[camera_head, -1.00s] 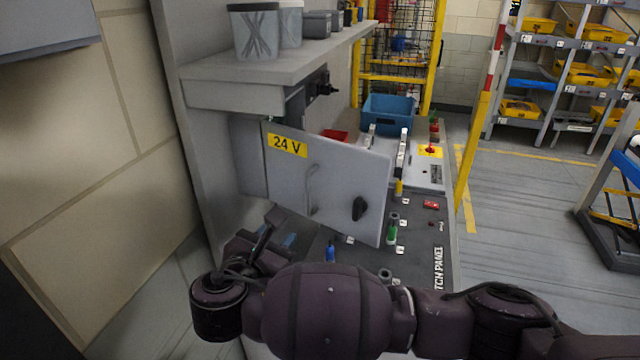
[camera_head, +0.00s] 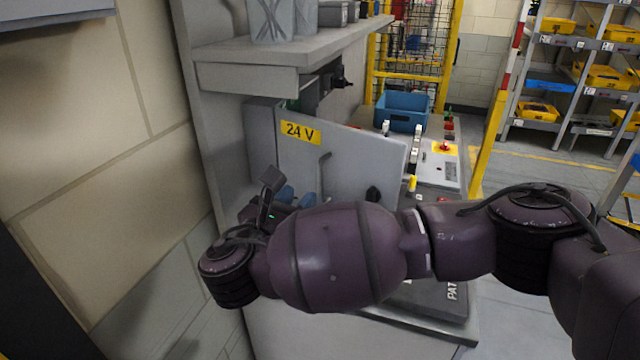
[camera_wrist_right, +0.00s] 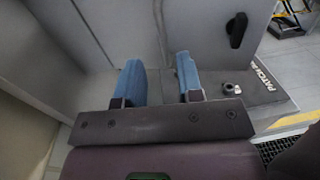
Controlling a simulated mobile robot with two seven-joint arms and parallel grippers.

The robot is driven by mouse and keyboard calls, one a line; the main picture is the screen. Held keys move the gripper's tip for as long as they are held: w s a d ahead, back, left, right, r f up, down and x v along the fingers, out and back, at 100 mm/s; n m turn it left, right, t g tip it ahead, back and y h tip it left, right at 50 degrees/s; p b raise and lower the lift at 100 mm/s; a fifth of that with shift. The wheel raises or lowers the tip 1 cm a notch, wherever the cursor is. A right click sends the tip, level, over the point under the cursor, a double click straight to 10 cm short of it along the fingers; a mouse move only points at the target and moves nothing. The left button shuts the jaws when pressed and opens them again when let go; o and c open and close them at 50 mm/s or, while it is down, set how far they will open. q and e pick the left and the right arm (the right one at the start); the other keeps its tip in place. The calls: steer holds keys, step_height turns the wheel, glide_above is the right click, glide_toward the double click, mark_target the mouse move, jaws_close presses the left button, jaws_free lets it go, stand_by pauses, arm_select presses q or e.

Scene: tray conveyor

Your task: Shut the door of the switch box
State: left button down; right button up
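My right gripper (camera_head: 294,198) is in front of the door's lower left part. Its two blue fingers (camera_wrist_right: 160,78) are apart with nothing between them; contact with the door cannot be told. My left gripper is not in view.
A grey shelf (camera_head: 290,50) with bins hangs above the box. A blue bin (camera_head: 402,110) and a panel with a red button (camera_head: 445,147) are behind the door on the bench. My right arm hides the bench front. Open floor (camera_head: 530,168) lies to the right.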

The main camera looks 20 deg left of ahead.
mark_target(319, 178)
steer(key=w, duration=0.2)
steer(key=w+d, duration=0.1)
steer(key=w, duration=0.2)
steer(key=w+p, duration=0.1)
steer(key=w, duration=0.2)
steer(key=shift+w+d, duration=0.2)
steer(key=shift+w, duration=0.05)
jaws_close()
